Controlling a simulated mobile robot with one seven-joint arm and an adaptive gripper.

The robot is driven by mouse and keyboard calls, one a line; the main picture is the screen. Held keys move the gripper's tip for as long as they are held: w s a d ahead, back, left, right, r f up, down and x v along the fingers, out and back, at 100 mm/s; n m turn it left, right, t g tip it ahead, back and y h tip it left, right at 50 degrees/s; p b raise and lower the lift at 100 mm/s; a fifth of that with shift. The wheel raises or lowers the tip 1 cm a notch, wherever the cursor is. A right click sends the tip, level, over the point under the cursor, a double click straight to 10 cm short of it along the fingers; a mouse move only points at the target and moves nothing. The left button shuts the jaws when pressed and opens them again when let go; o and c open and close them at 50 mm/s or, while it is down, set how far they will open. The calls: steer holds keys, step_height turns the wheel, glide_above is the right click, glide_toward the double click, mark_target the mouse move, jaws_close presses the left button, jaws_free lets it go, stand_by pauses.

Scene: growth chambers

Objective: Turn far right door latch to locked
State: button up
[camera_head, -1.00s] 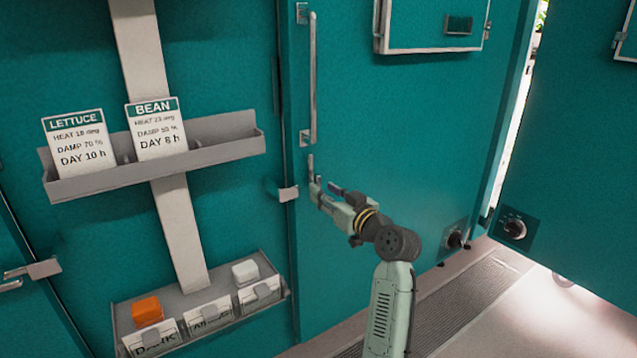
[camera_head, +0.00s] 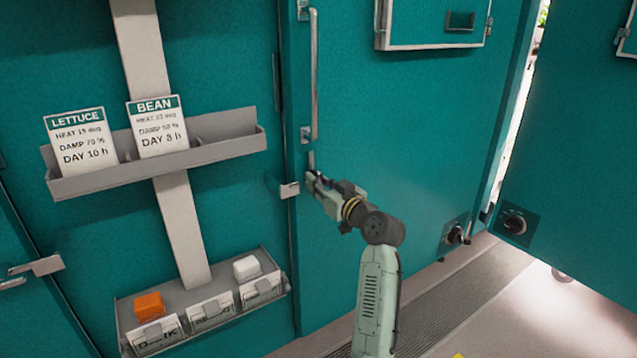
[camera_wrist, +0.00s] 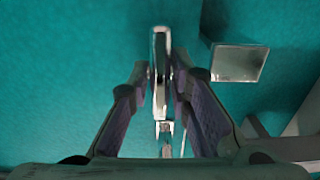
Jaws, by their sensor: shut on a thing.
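The latch (camera_head: 311,160) is a small metal lever on the teal door, below the long vertical handle. Its tip points up in the head view, and its lower part is hidden by my gripper (camera_head: 313,181). In the wrist view the latch (camera_wrist: 160,75) stands between the two fingers of my gripper (camera_wrist: 159,80), which are shut on it. The metal catch (camera_head: 289,190) sits on the frame just left of the latch. It also shows right of the fingers in the wrist view (camera_wrist: 238,63). The lever is upright, not lying across to the catch.
The long door handle (camera_head: 314,75) is just above the latch. A card rack (camera_head: 110,179) and a lower tray (camera_head: 195,283) with an orange block (camera_head: 149,307) and a white block (camera_head: 247,268) project at left. A dark knob (camera_head: 456,235) is low on the right.

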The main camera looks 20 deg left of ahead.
jaws_close()
steer(key=shift+f+b, duration=0.15)
steer(key=shift+b, duration=0.35)
steer(key=n+b, duration=0.1)
steer(key=b, duration=0.1)
steer(key=n+b, duration=0.2)
steer(key=shift+f+b, duration=0.25)
steer(key=shift+b, duration=0.15)
steer(key=n+b, duration=0.2)
steer(key=b, duration=0.1)
steer(key=n+b, duration=0.3)
steer(key=b, duration=0.1)
steer(key=shift+s+a, duration=0.15)
steer(key=shift+s, duration=0.05)
steer(key=n+b, duration=0.3)
steer(key=n, duration=0.1)
steer(key=shift+s+n+b, duration=0.1)
steer(key=shift+n+b, duration=0.3)
steer(key=shift+a+n+b, duration=0.15)
steer(key=shift+n+b, duration=1.25)
steer(key=shift+n, duration=1.2)
